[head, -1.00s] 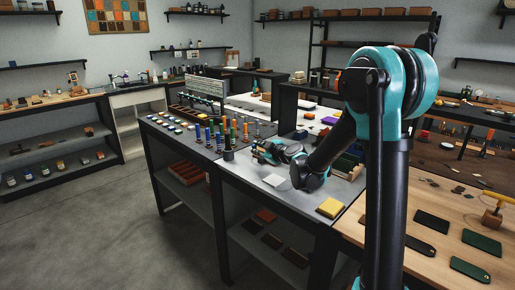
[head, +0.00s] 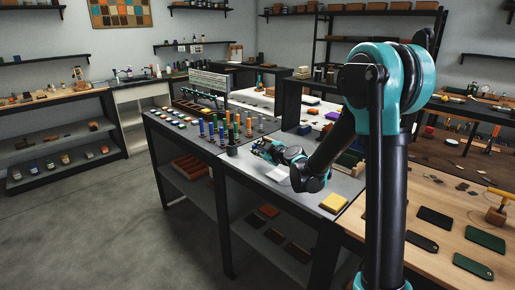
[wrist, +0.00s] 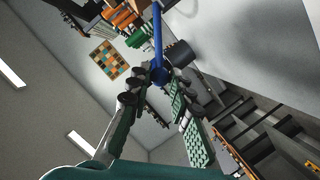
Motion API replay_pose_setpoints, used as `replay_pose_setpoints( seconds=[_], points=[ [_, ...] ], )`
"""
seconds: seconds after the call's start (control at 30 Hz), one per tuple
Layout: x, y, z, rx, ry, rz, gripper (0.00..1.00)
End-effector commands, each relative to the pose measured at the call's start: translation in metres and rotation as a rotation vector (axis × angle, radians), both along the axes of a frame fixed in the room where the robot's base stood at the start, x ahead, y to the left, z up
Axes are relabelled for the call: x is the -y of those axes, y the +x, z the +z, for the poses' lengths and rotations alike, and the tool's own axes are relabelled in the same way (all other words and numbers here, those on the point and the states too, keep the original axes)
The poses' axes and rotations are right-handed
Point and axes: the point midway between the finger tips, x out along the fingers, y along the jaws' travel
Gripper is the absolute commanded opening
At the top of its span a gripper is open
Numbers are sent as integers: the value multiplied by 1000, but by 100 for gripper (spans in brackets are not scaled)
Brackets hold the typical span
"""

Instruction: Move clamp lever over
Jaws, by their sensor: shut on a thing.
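In the wrist view a slim blue bar with a rounded blue end (wrist: 157,45) stands between the fingertips; I take it to be the clamp lever. My gripper (wrist: 156,84) is shut on it, with one ridged green-padded finger on each side. In the head view my gripper (head: 262,147) is low over the grey bench, just right of a dark cup-like piece (head: 232,146). The lever and the clamp body cannot be made out there; the gripper is small and partly hides that spot.
Upright tools with coloured handles (head: 222,128) stand in rows left of my gripper. A white sheet (head: 278,174) and a yellow block (head: 334,202) lie on the bench in front. A wooden bench (head: 454,213) is at right. Floor at left is clear.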

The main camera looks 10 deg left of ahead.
Motion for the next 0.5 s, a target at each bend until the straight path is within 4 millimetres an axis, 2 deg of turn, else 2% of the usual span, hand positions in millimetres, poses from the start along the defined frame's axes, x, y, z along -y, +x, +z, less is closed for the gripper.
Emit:
replay_pose_setpoints(
  seconds=[0.3,0.5],
  points=[
    [-6,-7,-16,0,0,0,4],
    [-6,-8,-17,-1,0,1,4]
  ],
)
